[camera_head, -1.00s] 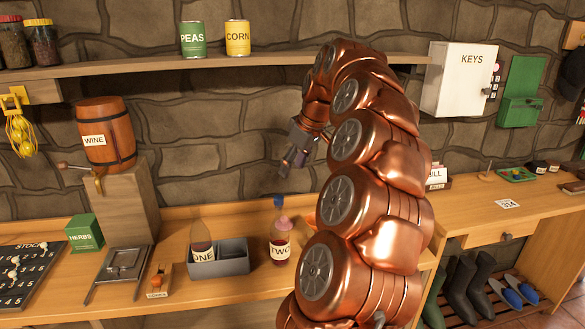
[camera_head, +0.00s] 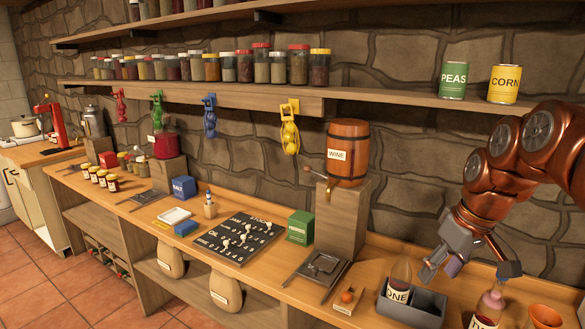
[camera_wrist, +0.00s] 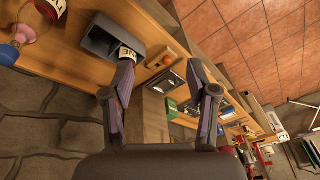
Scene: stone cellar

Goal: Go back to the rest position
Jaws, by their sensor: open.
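My gripper (camera_head: 468,272) is open and empty above the wooden counter, at the right of the head view. Its two spread fingers also show in the wrist view (camera_wrist: 161,80), with nothing between them. A bottle with a pink collar (camera_head: 489,304) stands on the counter right of the caddy, close below a gripper finger in the picture. The gripper's height above it is hard to tell. My copper arm reaches in from the right.
A wooden keg marked WINE (camera_head: 348,140) stands on a block (camera_head: 342,215) behind the caddy. An orange bowl-shaped thing (camera_head: 545,316) sits right of the bottles. A shelf (camera_head: 400,97) with PEAS (camera_head: 453,80) and CORN (camera_head: 503,84) cans runs above. A STOCK board (camera_head: 238,238) lies left.

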